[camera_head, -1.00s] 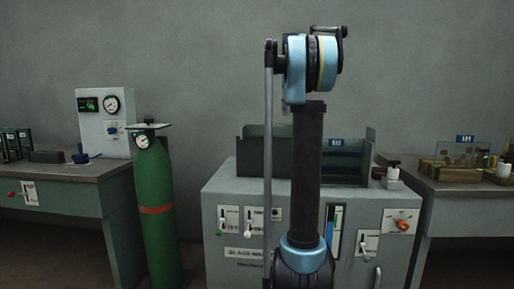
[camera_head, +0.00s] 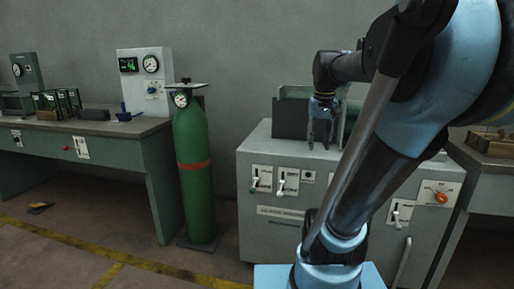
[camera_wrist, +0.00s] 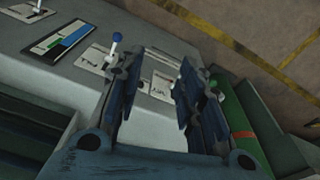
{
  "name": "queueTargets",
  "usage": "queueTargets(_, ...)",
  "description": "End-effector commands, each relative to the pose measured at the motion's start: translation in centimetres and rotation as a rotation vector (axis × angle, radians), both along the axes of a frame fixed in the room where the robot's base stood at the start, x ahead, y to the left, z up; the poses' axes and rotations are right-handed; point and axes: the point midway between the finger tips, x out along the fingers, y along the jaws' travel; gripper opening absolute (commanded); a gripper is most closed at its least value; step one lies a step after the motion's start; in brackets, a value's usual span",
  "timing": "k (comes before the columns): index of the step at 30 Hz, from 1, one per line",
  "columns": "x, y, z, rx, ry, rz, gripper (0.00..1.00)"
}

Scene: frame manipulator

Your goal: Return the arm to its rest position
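My arm fills the right side of the head view, with its forearm folded over toward the grey machine. My gripper (camera_head: 320,122) hangs with its fingers pointing down near the top of the machine (camera_head: 262,159). In the wrist view my gripper (camera_wrist: 158,78) shows two fingers spread apart with nothing between them. The machine's top and lever panel (camera_wrist: 103,60) lie beneath the fingers there. I cannot tell the exact height of the fingers above the machine.
A green gas cylinder (camera_head: 193,150) stands left of the machine and shows behind the right finger in the wrist view (camera_wrist: 240,125). A bench (camera_head: 110,131) with gauges (camera_head: 145,80) is at the left. Open floor with yellow lines (camera_head: 110,215) lies in front.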

Motion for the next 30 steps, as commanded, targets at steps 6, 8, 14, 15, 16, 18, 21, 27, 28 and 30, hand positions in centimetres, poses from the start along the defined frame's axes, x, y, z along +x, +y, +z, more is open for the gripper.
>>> queueTargets(6,-5.7,1.3,-7.6,0.002,-0.028,0.011,0.35)
queueTargets(8,-7.1,1.5,-9.8,0.001,-0.035,0.014,0.35)
queueTargets(14,-11.1,2.2,-16.2,0.004,-0.057,0.021,0.35)
queueTargets(15,-11.7,2.3,-17.1,0.004,-0.060,0.021,0.35)
queueTargets(16,-12.1,2.3,-17.7,0.005,-0.062,0.023,0.35)
queueTargets(18,-12.7,2.4,-18.9,0.005,-0.066,0.024,0.35)
queueTargets(21,-13.2,2.4,-19.7,0.006,-0.069,0.025,0.35)
queueTargets(27,-13.3,2.4,-19.9,0.006,-0.070,0.025,0.35)
queueTargets(28,-13.3,2.4,-19.9,0.006,-0.070,0.025,0.35)
queueTargets(30,-13.3,2.4,-19.9,0.006,-0.070,0.025,0.35)
